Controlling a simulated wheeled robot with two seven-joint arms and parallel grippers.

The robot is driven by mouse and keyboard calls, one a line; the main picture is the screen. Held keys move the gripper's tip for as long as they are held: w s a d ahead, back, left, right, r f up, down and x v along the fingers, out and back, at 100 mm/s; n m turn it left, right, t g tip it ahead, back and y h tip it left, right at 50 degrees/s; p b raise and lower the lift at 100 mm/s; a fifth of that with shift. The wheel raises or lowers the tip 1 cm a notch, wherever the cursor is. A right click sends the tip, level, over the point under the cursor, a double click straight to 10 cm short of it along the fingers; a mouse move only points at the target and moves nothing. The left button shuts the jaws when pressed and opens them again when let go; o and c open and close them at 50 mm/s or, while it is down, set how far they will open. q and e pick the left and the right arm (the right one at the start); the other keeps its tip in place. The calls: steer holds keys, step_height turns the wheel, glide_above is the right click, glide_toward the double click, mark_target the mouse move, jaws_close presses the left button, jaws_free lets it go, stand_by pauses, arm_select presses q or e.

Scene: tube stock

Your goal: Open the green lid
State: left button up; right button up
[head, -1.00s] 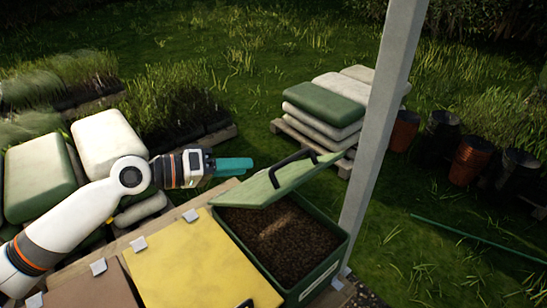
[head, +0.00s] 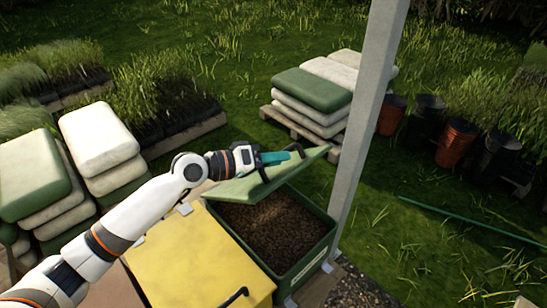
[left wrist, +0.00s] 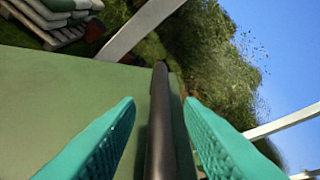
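The green lid (head: 238,190) is partly raised over a green bin (head: 312,264) of dark soil in the head view, tilted up at its right end. Its black bar handle (head: 298,149) is on its upper face. My left gripper (head: 283,156), with teal fingers, is at the lid's handle. In the left wrist view the open fingers (left wrist: 160,108) stand on either side of the black handle (left wrist: 160,140), with a gap on each side. The green lid (left wrist: 65,100) fills the left of that view. My right gripper is not in view.
A yellow lid (head: 195,255) with a black handle lies left of the bin. A grey post (head: 365,115) stands close to the bin's right. Stacked sacks (head: 310,95) on a pallet lie behind. More sacks (head: 95,140) are at the left.

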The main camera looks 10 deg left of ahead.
arm_select(q)
jaws_close()
